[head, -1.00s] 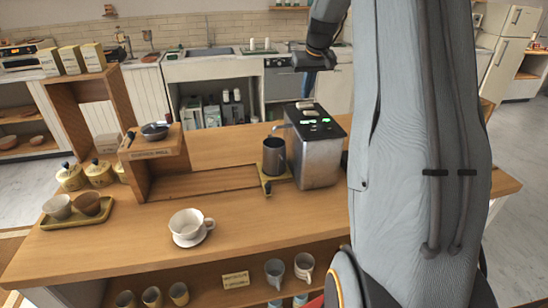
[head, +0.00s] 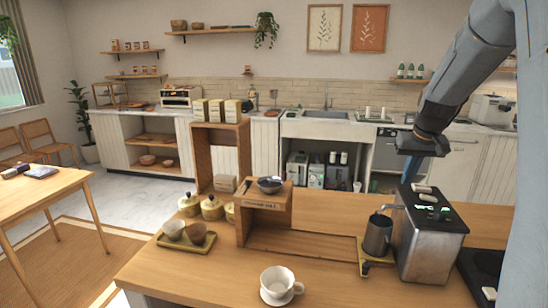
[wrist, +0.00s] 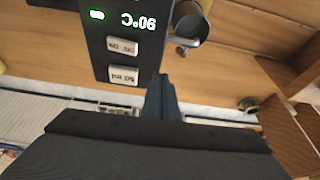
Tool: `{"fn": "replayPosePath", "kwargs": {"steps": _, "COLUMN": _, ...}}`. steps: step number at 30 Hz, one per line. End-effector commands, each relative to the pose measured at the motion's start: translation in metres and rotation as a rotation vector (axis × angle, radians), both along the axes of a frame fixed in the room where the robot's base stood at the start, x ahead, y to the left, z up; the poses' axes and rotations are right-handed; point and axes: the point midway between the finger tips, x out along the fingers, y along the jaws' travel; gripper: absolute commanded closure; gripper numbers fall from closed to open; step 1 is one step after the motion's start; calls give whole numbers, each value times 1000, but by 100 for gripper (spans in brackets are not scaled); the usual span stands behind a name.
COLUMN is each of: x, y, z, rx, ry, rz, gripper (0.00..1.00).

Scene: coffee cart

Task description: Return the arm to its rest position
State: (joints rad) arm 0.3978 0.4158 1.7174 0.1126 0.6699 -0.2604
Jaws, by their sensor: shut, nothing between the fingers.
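My gripper (head: 410,168) is up over the back of the counter, above and behind the silver coffee machine (head: 430,240), and touches nothing that I can see. In the wrist view its dark blue fingers (wrist: 160,98) are together with nothing between them. My arm comes down from the upper right of the head view.
A dark metal pitcher (head: 377,235) stands left of the machine. A white cup (head: 277,284) sits at the counter's front. A wooden stand (head: 265,215) holds a small dark bowl. A tray (head: 187,242) carries two cups.

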Motion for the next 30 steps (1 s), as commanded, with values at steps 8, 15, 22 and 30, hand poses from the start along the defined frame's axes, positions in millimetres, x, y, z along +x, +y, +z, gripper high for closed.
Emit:
{"fn": "replayPosePath", "kwargs": {"steps": 8, "x": -101, "y": 146, "z": -86, "rx": 20, "ry": 107, "rz": 103, "gripper": 100}}
{"fn": "replayPosePath", "kwargs": {"steps": 15, "x": -210, "y": 222, "z": -147, "rx": 21, "ry": 186, "rz": 180, "gripper": 100}}
{"fn": "replayPosePath", "kwargs": {"steps": 22, "x": -262, "y": 243, "z": -171, "rx": 17, "ry": 220, "rz": 211, "gripper": 100}}
{"fn": "replayPosePath", "kwargs": {"steps": 30, "x": -266, "y": 244, "z": -172, "rx": 18, "ry": 223, "rz": 212, "gripper": 100}}
